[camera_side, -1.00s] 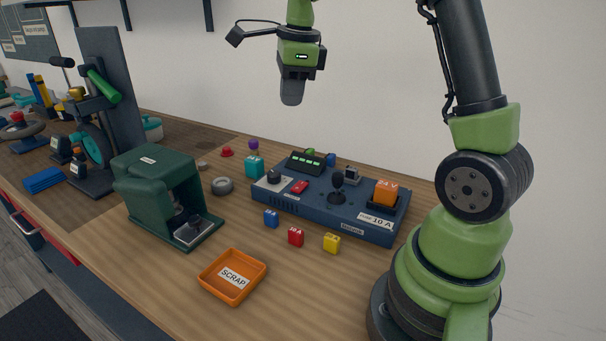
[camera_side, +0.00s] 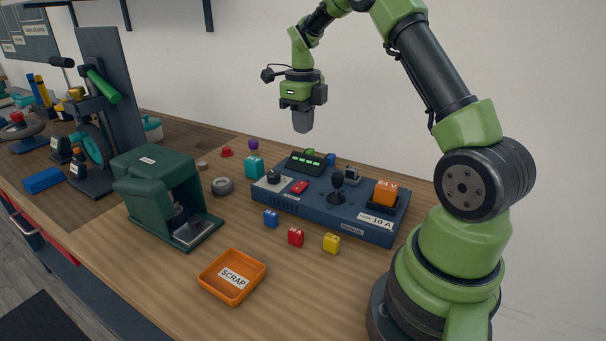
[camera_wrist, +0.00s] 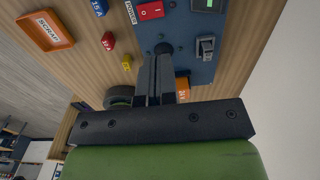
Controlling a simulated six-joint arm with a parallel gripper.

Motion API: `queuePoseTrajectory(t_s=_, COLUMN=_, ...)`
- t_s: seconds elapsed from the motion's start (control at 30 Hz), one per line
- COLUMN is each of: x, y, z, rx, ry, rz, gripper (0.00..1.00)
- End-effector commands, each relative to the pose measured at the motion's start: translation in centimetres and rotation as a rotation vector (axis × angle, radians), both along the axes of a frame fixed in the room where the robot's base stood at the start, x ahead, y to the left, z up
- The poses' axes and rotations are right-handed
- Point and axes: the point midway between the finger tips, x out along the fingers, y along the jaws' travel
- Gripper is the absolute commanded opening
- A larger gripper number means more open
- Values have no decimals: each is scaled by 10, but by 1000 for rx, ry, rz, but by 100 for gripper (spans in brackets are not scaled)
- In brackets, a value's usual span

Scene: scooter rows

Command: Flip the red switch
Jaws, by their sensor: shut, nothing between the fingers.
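The red switch (camera_side: 299,187) is a small red rocker on the top of the blue control box (camera_side: 282,206), left of the black joystick. In the wrist view the red switch (camera_wrist: 151,11) shows at the top with "O" and "I" marks and a POWER label beside it. My gripper (camera_side: 302,128) is shut and empty, pointing down in the air above the back part of the box, apart from the switch. In the wrist view my gripper's fingers (camera_wrist: 155,80) are together, over the joystick end of the box.
On the box are a black knob (camera_side: 273,176), a joystick (camera_side: 337,187), a green-lit display (camera_side: 306,162), a grey toggle (camera_side: 352,175) and an orange block (camera_side: 386,193). Small blue, red and yellow blocks (camera_side: 331,243) stand in front.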

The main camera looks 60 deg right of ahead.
Motion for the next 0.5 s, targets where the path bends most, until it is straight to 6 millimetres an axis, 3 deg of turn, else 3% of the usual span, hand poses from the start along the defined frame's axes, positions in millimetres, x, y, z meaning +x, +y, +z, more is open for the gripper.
queuePoseTrajectory(t_s=0.5, x=-1, y=1, z=-104, rx=4, ry=5, rz=1, gripper=0)
